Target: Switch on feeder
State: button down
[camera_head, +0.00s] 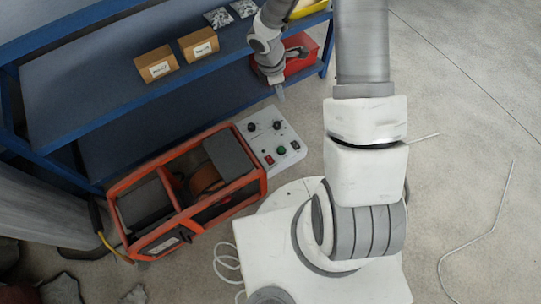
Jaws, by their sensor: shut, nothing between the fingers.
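The feeder (262,186) is an orange open frame on the floor with a brown spool (205,178) and dark parts inside. Beside it is a white control box (262,143) with two black knobs (264,126) on its upper part. Lower on its face are a red control (269,159), a green control (281,150) and a third small dark one. My gripper (279,93) is shut and empty, pointing down. In the picture it is just above the box's top edge, apart from the controls. Whether any control is pressed is too small to tell.
A blue shelf unit (95,118) stands behind, carrying two cardboard boxes (157,65) and clear bags (218,17). A red case (303,62) sits on it behind my wrist. A cable (101,237) runs at the feeder's left end. The concrete floor at right is mostly clear.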

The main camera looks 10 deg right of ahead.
aim_at(271, 162)
jog(key=s+a+f+n+b, duration=0.1)
jog(key=s+f+b, duration=0.1)
jog(key=f, duration=0.8)
jog(key=s+a+f+n+g+y+b, duration=0.1)
jog(key=f+n, duration=0.1)
jog(key=f, duration=0.8)
jog(key=s+a+f+n+b, duration=0.1)
jog(key=s+a+f+b, duration=0.1)
jog(key=f, duration=0.9)
jog(key=shift+s+a+y+b, duration=0.1)
jog(key=shift+s+y+b, duration=0.2)
jog(key=shift+y, duration=0.1)
